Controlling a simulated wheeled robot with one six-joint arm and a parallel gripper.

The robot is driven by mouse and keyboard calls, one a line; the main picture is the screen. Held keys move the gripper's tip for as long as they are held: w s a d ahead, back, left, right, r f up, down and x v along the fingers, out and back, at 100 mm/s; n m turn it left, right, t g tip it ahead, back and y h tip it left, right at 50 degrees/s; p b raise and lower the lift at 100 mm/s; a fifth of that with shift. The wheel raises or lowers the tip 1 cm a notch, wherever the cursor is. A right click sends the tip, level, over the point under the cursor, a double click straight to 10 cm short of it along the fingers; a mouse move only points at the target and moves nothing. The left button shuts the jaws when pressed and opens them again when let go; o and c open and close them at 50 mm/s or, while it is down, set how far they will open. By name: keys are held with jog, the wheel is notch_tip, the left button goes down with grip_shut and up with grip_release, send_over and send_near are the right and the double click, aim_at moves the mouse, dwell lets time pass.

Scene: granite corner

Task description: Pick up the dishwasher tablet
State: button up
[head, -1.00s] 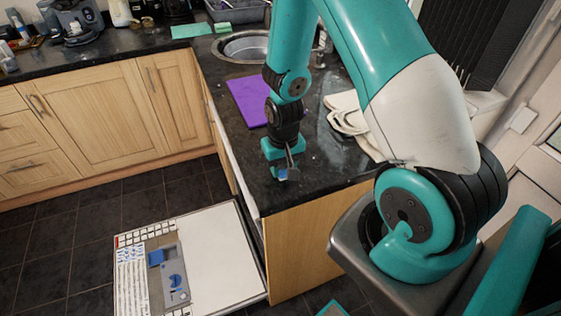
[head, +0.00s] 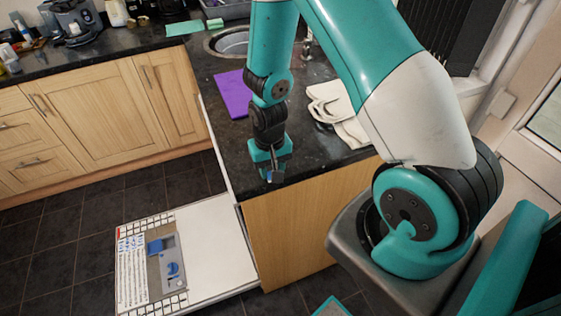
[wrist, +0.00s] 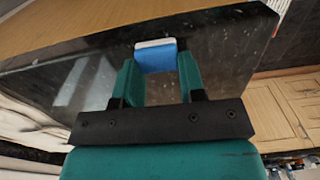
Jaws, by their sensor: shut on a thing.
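The dishwasher tablet (wrist: 156,57) is a small block, blue with a white top edge, held between the fingertips in the wrist view. My gripper (wrist: 158,72) is shut on it, one teal finger on each side. In the head view, my gripper (head: 270,174) points down over the near end of the dark granite worktop, close to its front edge. The tablet shows there only as a small blue patch (head: 276,178) at the fingertips. I cannot tell how high it is above the granite.
The open dishwasher door (head: 215,250) lies low at left, with a grey dispenser (head: 168,272) that has blue parts. A purple mat (head: 233,93), a sink (head: 232,42) and white cloths (head: 338,108) are on the worktop. Wooden cupboards (head: 105,125) stand at the back left.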

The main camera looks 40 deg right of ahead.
jog(key=shift+w+a, duration=0.35)
jog(key=shift+a, duration=0.55)
jog(key=shift+w+a+f, duration=0.1)
jog(key=shift+w+a, duration=0.1)
jog(key=shift+w, duration=0.1)
jog(key=shift+s+d, duration=0.1)
jog(key=shift+d, duration=0.1)
jog(key=shift+s+d, duration=0.35)
jog(key=shift+d, duration=0.15)
jog(key=o, duration=1)
jog(key=shift+d, duration=0.1)
jog(key=shift+s, duration=0.1)
jog(key=shift+d, duration=0.1)
